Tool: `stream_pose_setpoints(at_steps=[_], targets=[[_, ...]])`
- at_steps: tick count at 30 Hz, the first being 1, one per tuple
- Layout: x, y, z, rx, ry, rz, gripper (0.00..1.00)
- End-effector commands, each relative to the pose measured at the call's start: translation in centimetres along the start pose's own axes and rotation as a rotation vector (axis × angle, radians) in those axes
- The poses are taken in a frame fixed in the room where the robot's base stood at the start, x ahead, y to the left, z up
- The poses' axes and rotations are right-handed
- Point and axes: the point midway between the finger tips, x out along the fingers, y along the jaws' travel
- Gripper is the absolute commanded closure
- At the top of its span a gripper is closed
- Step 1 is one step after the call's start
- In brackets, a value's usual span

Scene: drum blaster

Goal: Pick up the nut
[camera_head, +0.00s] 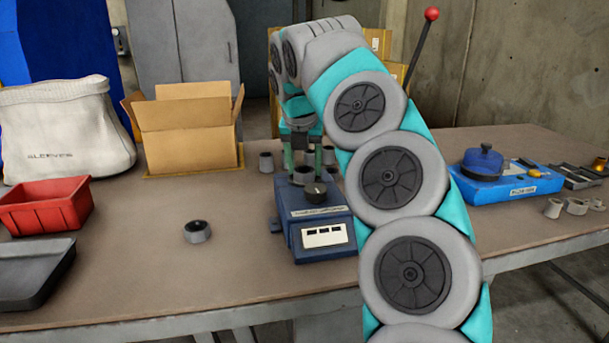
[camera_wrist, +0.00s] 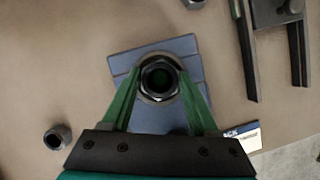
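The nut (camera_wrist: 149,66) is a dark hexagonal piece with a round hole, seen from above in the wrist view. It sits in or on a grey ring on the blue device (camera_wrist: 190,47). In the head view the blue device (camera_head: 313,217) stands mid-table with a grey ring-shaped part (camera_head: 303,177) on it; the nut itself is hard to make out there. My gripper (camera_head: 303,170) points down over the device. Its two green fingers are spread, one on each side of the nut, also in the wrist view (camera_wrist: 160,75). Whether they touch it cannot be told.
A loose grey ring (camera_head: 198,231) lies left of the device. Left are a red bin (camera_head: 45,208), a dark tray (camera_head: 34,270), a cardboard box (camera_head: 187,133) and a white bag (camera_head: 65,132). Right is a blue unit (camera_head: 505,184).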

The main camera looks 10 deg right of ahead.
Motion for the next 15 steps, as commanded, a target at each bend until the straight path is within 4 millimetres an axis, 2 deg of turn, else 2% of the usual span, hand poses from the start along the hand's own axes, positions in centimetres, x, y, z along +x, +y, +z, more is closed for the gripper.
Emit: stream_pose_setpoints(at_steps=[2, 15], targets=[[0.0, 0.0, 0.0, 0.0, 0.0, 0.0, 0.5], [0.0, 0.01, 0.0, 0.0, 0.0, 0.0, 1.0]])
